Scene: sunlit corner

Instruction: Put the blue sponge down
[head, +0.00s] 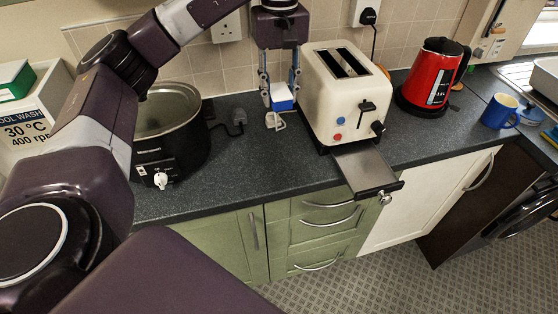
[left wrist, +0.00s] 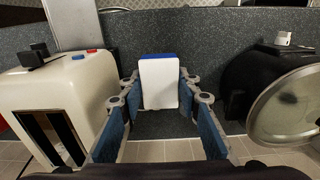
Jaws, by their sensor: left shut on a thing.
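The blue sponge (head: 281,92) is a small block with a blue side and a white side. My left gripper (head: 280,97) points down over the worktop between the black slow cooker and the cream toaster, shut on the sponge. In the left wrist view the sponge (left wrist: 159,88) sits between the two fingers of the left gripper (left wrist: 160,90), white face to the camera and blue edge at the top. I cannot tell whether its lower side touches the worktop. My right gripper is not in view.
The cream toaster (head: 335,98) stands close right of the gripper, its tray (head: 366,168) pulled out over the worktop edge. The slow cooker (head: 172,148) stands left, near a black plug (head: 238,118). A red kettle (head: 436,75) and blue mug (head: 499,111) are farther right. Worktop (head: 250,165) in front is clear.

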